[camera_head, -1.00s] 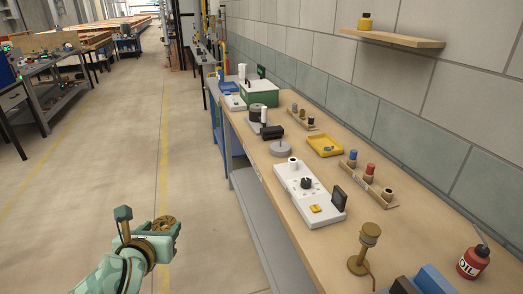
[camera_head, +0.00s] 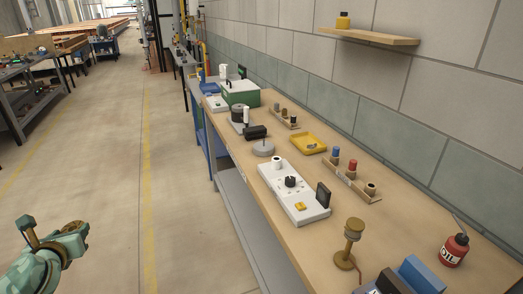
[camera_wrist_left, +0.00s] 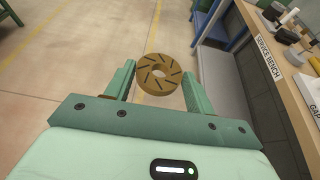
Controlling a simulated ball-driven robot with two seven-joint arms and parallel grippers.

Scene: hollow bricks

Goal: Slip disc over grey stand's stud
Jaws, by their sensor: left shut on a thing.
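A brown disc with a centre hole and dark slots shows in the left wrist view (camera_wrist_left: 147,82). My left gripper (camera_wrist_left: 160,76) is shut on it, one finger on each side. In the head view my left gripper (camera_head: 76,230) is at the lower left, over the floor and well away from the bench; the disc is mostly hidden there. The grey stand (camera_head: 263,150), a round grey base with a thin upright stud, stands on the bench near its left edge. Nothing shows on the stud. My right gripper is out of view.
The wooden bench (camera_head: 290,245) runs along the wall. A white panel (camera_head: 288,197) with a black knob lies just nearer than the stand; a black block (camera_head: 255,132) is behind it and a yellow tray (camera_head: 308,144) to its right. A brass lamp-like post (camera_head: 350,240) stands nearer.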

